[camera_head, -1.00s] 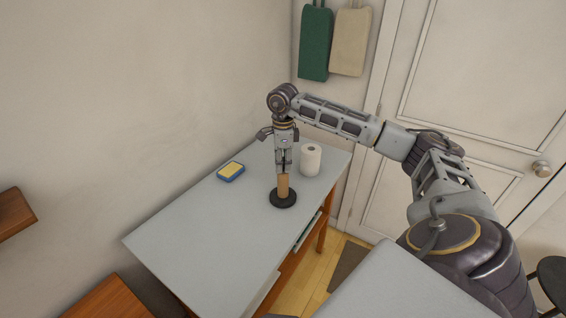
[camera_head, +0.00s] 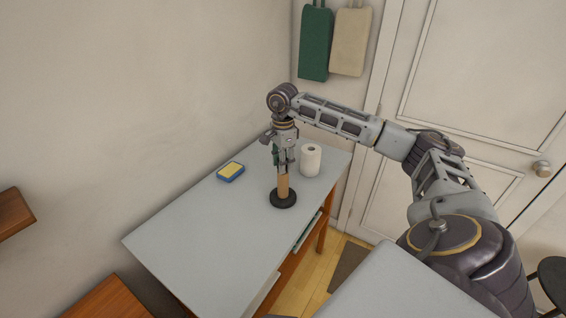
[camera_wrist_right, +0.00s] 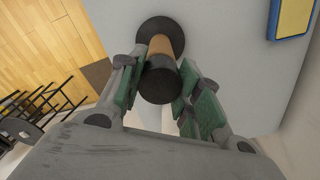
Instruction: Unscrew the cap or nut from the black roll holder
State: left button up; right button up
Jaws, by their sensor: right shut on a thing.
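The roll holder stands upright on the grey table. In the head view its black round base (camera_head: 284,200) and tan wooden post (camera_head: 283,185) show below my right gripper (camera_head: 281,165). In the right wrist view the black cap (camera_wrist_right: 159,82) on the near end of the post sits between the green-padded fingers of my right gripper (camera_wrist_right: 157,88). The fingers are shut on the cap, pointing down from above. The base also shows in the wrist view (camera_wrist_right: 148,30). The cap is hidden by the fingers in the head view. My left gripper is not in view.
A white paper roll (camera_head: 310,162) stands upright just right of the holder. A blue and yellow sponge (camera_head: 231,172) lies to the left. The front left of the grey table (camera_head: 205,245) is clear. A wall stands behind the table.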

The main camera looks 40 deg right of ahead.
jog(key=shift+r, duration=0.3)
jog(key=shift+r+p, duration=0.35)
jog(key=shift+r+p, duration=1.1)
jog(key=shift+r, duration=0.6)
jog(key=shift+r+p, duration=1.65)
jog(key=shift+r, duration=0.75)
jog(key=shift+f, duration=0.1)
